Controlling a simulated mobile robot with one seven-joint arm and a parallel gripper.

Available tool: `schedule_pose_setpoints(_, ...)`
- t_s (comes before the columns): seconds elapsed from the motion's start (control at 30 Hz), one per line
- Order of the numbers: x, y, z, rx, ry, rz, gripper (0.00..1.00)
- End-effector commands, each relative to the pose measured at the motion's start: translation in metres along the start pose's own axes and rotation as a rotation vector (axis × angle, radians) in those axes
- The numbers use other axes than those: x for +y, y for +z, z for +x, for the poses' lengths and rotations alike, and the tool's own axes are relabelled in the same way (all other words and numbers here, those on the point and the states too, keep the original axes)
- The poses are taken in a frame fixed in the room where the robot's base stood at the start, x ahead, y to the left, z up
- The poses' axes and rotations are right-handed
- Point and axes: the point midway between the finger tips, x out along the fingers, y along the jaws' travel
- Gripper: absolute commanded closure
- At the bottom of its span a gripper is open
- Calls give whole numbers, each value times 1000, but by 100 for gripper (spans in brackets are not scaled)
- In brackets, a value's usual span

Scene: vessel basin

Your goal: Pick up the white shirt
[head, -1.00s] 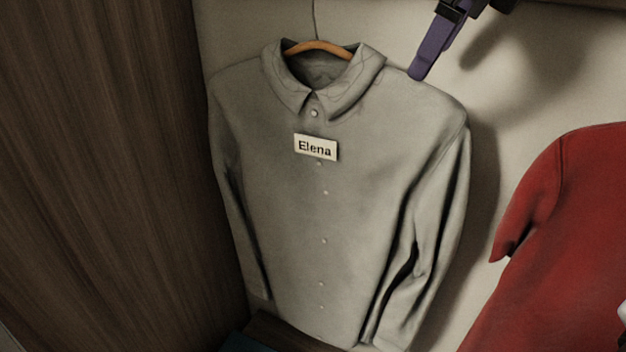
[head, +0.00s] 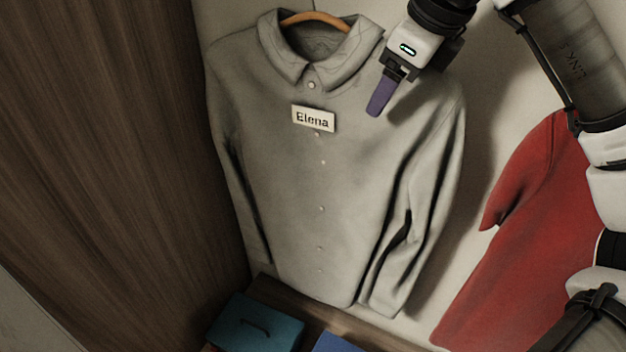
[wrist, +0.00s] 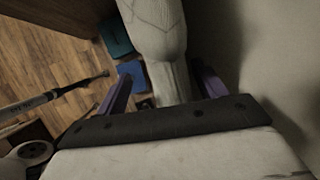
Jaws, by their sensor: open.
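The white shirt (head: 290,190), greyish in this light, hangs upright on an orange-brown wooden hanger (head: 318,20) against the wall. It has a name tag reading "Elena" (head: 313,119) on its upper chest. In the head view my gripper (head: 378,105) overlaps the shirt just right of its collar, with a purple finger pointing down. In the wrist view my gripper (wrist: 163,88) has its two purple fingers apart, and part of the shirt (wrist: 155,40) lies between them. I cannot tell whether the fingers touch the cloth.
A red shirt (head: 525,220) hangs to the right, partly behind my arm. A brown wooden panel (head: 100,150) stands close on the left. Below are a teal box (head: 255,325) and a blue item (head: 340,343). The wrist view also shows wooden floor (wrist: 50,60).

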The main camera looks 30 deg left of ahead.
Motion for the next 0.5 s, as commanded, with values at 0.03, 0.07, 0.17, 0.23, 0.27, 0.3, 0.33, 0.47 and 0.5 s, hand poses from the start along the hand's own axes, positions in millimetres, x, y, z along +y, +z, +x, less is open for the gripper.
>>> schedule_pose_setpoints(0.03,0,0,0,0,0,0,30)
schedule_pose_setpoints(0.07,0,0,0,0,0,0,30)
schedule_pose_setpoints(0.17,0,0,0,0,0,0,30)
schedule_pose_setpoints(0.23,0,0,0,0,0,0,30)
schedule_pose_setpoints(0.27,0,0,0,0,-1,0,30)
schedule_pose_setpoints(0.3,0,0,1,1,-1,0,30)
schedule_pose_setpoints(0.33,0,-1,1,1,-1,0,30)
schedule_pose_setpoints(0.47,1,-2,3,1,-1,0,30)
schedule_pose_setpoints(0.5,1,-2,4,1,-1,0,30)
